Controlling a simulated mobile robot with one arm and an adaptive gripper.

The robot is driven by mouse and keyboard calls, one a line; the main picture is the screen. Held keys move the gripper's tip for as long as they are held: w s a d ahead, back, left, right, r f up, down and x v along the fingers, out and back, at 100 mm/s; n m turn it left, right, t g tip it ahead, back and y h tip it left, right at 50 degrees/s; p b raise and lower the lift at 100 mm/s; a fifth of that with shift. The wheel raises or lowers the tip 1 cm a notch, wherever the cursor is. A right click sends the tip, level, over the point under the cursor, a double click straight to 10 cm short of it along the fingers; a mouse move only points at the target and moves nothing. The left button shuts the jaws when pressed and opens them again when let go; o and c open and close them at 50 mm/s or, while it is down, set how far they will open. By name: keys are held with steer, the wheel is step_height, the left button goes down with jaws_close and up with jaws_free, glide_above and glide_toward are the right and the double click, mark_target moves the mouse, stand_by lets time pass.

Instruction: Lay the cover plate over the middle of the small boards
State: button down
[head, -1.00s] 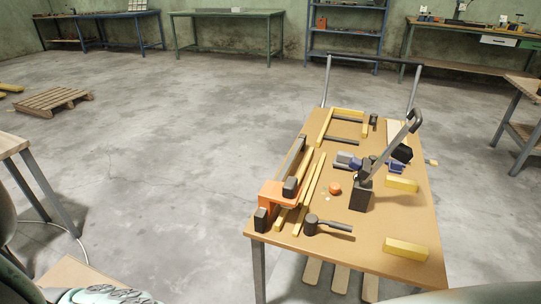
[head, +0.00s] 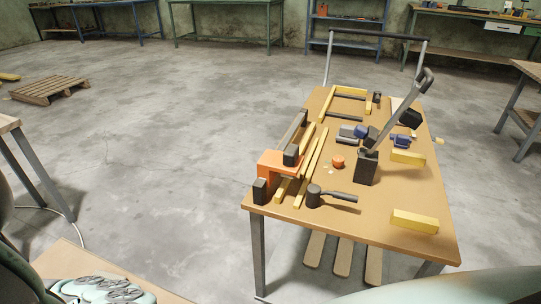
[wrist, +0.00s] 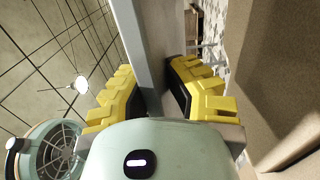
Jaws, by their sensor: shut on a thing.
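My gripper (wrist: 160,92) shows in the wrist view with its yellow padded fingers shut on a long flat grey piece, which looks like the cover plate (wrist: 138,35). The plate runs from the top edge down between the fingers; its far end is out of view. My gripper and the plate do not show in the head view.
A wooden-topped cart (head: 284,207) at the right holds clamps, a mallet (head: 316,196), yellow blocks and a tall-handled tool (head: 366,167). A wooden table (head: 8,124) stands at the left edge and a pallet (head: 48,89) further back. Bare concrete floor lies between.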

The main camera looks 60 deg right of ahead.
steer(key=shift+f+b, duration=3.85)
steer(key=shift+f, duration=0.15)
steer(key=shift+f+b, duration=0.45)
steer(key=shift+b, duration=0.05)
steer(key=c, duration=1)
jaws_free()
steer(key=shift+w+d, duration=0.1)
steer(key=shift+v, duration=2.75)
steer(key=o, duration=0.7)
